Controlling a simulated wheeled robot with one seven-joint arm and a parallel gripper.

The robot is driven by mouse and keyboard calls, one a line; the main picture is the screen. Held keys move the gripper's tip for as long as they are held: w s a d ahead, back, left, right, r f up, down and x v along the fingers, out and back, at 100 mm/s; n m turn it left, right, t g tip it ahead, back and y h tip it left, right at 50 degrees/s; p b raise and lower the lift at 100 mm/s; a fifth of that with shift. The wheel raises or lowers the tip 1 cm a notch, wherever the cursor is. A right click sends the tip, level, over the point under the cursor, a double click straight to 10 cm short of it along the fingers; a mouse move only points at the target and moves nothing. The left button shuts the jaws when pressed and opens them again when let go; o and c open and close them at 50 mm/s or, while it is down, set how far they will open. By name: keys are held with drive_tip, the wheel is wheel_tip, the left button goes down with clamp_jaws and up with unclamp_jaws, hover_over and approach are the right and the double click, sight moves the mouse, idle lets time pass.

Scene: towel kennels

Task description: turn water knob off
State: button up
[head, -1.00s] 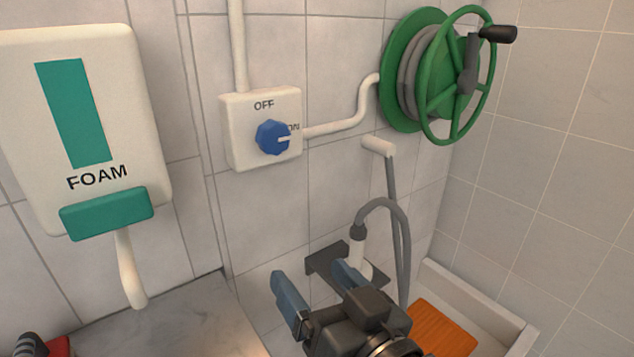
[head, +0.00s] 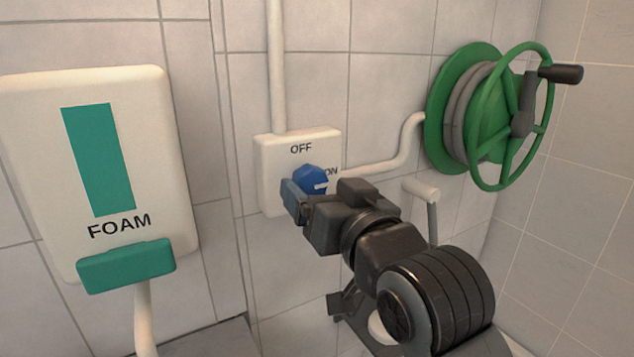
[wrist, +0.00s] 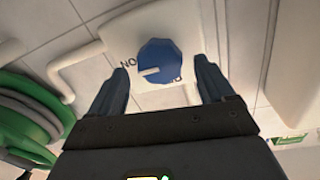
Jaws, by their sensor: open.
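The blue water knob (head: 312,181) sits on a white wall box (head: 267,160) marked OFF above and ON to the right. Its white pointer line faces ON. In the wrist view the knob (wrist: 158,61) lies ahead, between the two spread fingers. My gripper (wrist: 158,88) is open and empty, with a finger on each side of the knob's line. In the head view my gripper (head: 300,196) is at the knob and hides its lower part. I cannot tell whether the fingers touch it.
A white FOAM dispenser (head: 162,190) with a green lever hangs at the left. A green hose reel (head: 440,110) with a black-handled crank is at the right. Pipes run up and right from the box. A grey pipe end stands behind my arm.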

drive_tip(key=shift+x, duration=1)
drive_tip(key=c, duration=1.1)
drive_tip(key=shift+o, duration=0.2)
